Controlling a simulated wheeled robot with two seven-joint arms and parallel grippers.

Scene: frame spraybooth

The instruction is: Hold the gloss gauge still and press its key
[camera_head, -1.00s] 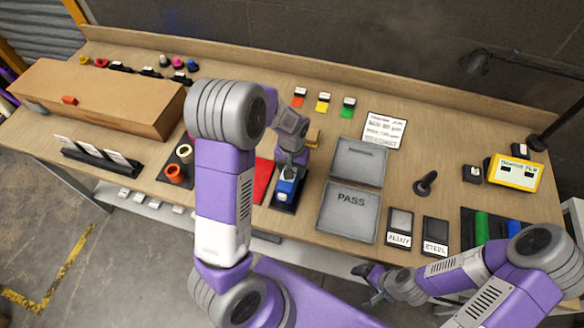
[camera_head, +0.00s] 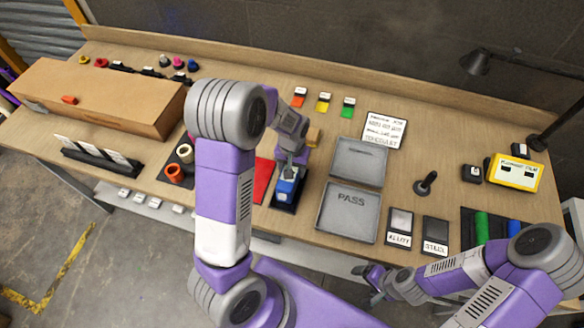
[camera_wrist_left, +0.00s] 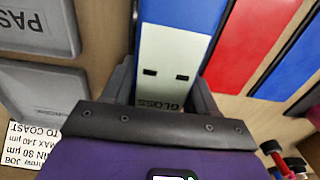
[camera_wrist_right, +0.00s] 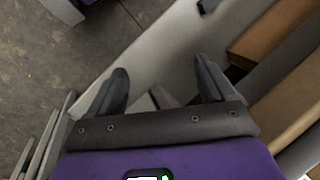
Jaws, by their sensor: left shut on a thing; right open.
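The gloss gauge (camera_head: 287,187) is a blue block standing on a dark pad (camera_head: 284,206) near the front edge of the workbench. In the left wrist view the gauge (camera_wrist_left: 180,55) shows a pale face with two dark slots and the word GLOSS. My left gripper (camera_head: 291,168) is shut on the gauge, with one finger along each side of it. The gauge's key cannot be made out. My right gripper (camera_head: 370,279) is open and empty, off the bench's front edge at the lower right. It also shows in the right wrist view (camera_wrist_right: 160,85), with nothing between its fingers.
Grey trays (camera_head: 347,212), one marked PASS, lie right of the gauge. A red panel (camera_head: 264,180) lies just left of it. Sample plates marked ALLOY (camera_head: 401,222) and STEEL (camera_head: 436,230) lie near the front edge. A yellow film gauge (camera_head: 516,172) sits far right.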

